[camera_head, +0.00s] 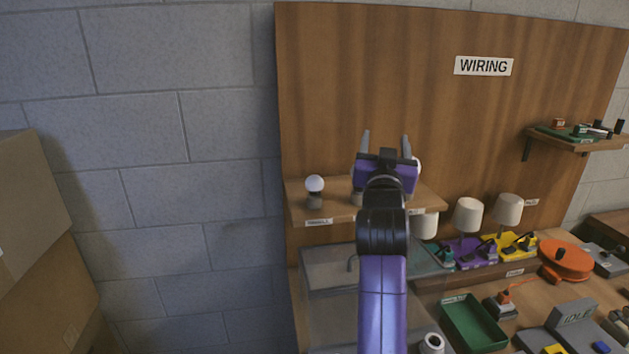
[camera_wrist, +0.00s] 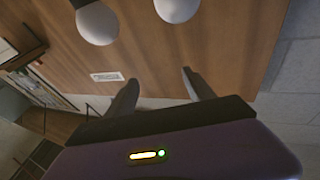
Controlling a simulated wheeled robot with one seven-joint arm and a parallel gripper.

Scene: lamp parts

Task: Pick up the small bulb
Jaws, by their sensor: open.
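The small bulb (camera_head: 315,184) is a white globe standing upright on a grey holder at the left end of a wooden wall shelf. It shows upside down at the top of the wrist view (camera_wrist: 177,8), partly cut off. A larger white bulb (camera_wrist: 97,22) is beside it there. In the head view, my gripper mostly hides this larger bulb (camera_head: 416,165). My gripper (camera_head: 386,137) is open and empty, with its fingers pointing up in the head view, to the right of the small bulb. Its two fingers (camera_wrist: 159,77) also show in the wrist view, apart from both bulbs.
The wooden shelf (camera_head: 347,213) has a small label on its front edge. Lamps with white shades (camera_head: 467,215) stand to the right. A green tray (camera_head: 474,325) and an orange disc (camera_head: 566,260) lie on the bench. A wooden board (camera_head: 400,75) rises behind the shelf.

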